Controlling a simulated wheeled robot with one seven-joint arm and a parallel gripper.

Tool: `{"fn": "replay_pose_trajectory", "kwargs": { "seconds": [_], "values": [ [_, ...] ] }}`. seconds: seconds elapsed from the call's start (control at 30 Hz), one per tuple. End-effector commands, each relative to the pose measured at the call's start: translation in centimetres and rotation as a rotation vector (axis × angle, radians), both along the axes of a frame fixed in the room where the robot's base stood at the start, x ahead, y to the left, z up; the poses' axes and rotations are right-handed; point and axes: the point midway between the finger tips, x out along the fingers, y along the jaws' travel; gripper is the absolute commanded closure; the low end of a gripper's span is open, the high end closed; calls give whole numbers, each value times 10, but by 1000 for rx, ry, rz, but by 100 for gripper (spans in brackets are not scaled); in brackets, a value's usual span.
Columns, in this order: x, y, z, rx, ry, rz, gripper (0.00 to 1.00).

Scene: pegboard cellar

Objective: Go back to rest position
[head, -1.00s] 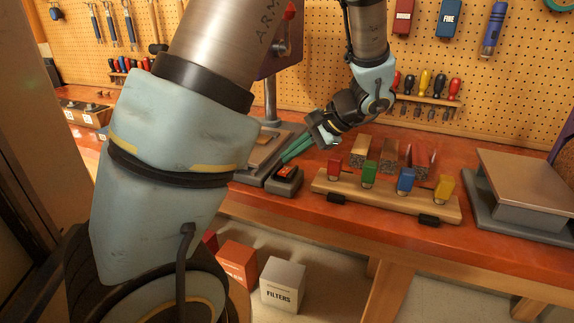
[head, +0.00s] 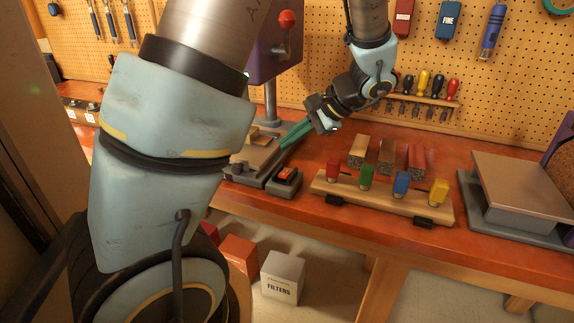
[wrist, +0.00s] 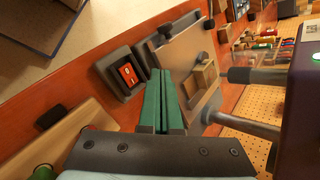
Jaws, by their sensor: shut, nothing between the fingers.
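My gripper (head: 290,136) is raised above the red workbench (head: 440,208), left of the middle in the head view. Its two green fingers lie together with nothing between them; they also show in the wrist view (wrist: 163,105). Below and to the left of the fingers is a grey machine base with a small wooden block, seen in the wrist view (wrist: 203,76). A switch box (head: 284,179) with a red rocker sits in front of that base and shows in the wrist view (wrist: 127,73).
A wooden rack (head: 385,200) holds red, green, blue and yellow handled pieces. Wood blocks (head: 387,157) lie behind it. A grey-based stand (head: 520,185) is at right. The purple drill press (head: 268,60) rises beside the gripper. A pegboard with tools stands behind; boxes sit underneath.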

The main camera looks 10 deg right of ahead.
Motion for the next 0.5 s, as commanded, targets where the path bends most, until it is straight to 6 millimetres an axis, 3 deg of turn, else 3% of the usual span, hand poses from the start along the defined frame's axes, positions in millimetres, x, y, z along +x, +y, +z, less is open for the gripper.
{"fn": "replay_pose_trajectory", "kwargs": {
  "seconds": [0.27,0.37,0.5],
  "values": [
    [-1,4,-2,-10,7,12,100],
    [-6,19,-7,-61,36,64,100],
    [-23,54,-20,-220,98,211,100]
  ]
}}
